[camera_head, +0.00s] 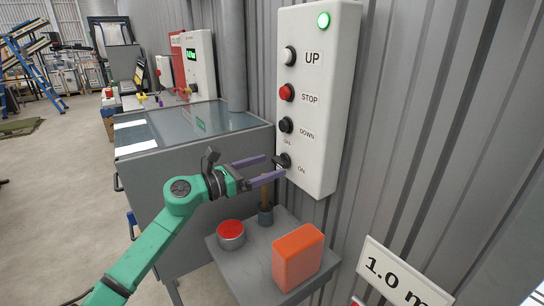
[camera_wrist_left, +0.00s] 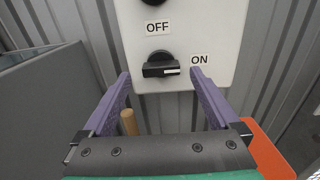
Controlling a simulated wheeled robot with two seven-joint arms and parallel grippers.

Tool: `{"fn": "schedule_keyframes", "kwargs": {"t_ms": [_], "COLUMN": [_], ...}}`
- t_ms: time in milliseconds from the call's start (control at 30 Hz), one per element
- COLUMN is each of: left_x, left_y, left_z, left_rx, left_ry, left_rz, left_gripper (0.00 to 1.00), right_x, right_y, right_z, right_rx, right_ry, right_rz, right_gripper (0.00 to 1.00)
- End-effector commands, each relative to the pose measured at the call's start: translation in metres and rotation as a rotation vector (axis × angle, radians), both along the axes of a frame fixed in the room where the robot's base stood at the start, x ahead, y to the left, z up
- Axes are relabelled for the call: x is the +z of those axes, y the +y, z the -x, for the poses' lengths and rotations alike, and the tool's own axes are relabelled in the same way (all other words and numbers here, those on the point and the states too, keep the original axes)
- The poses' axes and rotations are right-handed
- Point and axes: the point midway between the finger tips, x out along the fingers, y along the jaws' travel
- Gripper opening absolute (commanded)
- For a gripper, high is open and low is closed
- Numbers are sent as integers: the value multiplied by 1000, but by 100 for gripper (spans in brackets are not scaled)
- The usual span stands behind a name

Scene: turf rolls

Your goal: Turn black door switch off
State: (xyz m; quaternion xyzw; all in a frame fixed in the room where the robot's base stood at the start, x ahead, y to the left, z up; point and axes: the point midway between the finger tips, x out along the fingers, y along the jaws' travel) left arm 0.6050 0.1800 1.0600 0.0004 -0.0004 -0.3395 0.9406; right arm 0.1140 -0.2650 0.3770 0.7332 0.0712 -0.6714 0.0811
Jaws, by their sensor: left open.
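The black door switch (camera_head: 286,160) is a rotary knob low on the white control box (camera_head: 318,90), between OFF and ON labels. In the left wrist view the knob (camera_wrist_left: 160,67) lies level, its white mark pointing right towards ON. My left gripper (camera_head: 275,166) is open, with purple fingers pointing at the switch. In the left wrist view the fingertips (camera_wrist_left: 160,76) stand apart on the left and right of the knob, with clear gaps on both sides. Whether they reach its depth I cannot tell. My right gripper is not in view.
Below, a grey stand (camera_head: 252,262) bears an orange block (camera_head: 298,257), a red-topped tin (camera_head: 231,235) and a wooden-handled tool (camera_head: 266,207). A grey cabinet (camera_head: 180,195) stands left.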

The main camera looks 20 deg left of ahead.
Motion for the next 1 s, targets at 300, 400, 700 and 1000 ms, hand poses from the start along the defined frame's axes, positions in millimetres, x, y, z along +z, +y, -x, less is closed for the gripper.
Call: {"fn": "schedule_keyframes", "kwargs": {"t_ms": [300, 400, 700, 1000], "left_x": [-2, -2, -1, -1], "left_y": [-13, -13, -13, -13], "left_z": [-16, -16, -16, -16], "left_rx": [1, 1, 1, 0], "left_ry": [1, 2, 3, 35], "left_rz": [0, 1, 2, 41], "left_gripper": [95, 95, 9, 9], "right_x": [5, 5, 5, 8], "right_y": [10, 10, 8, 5], "right_z": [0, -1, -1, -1], "right_rx": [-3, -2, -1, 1], "right_ry": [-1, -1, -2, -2], "right_rz": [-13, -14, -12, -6], "right_gripper": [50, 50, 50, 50]}}
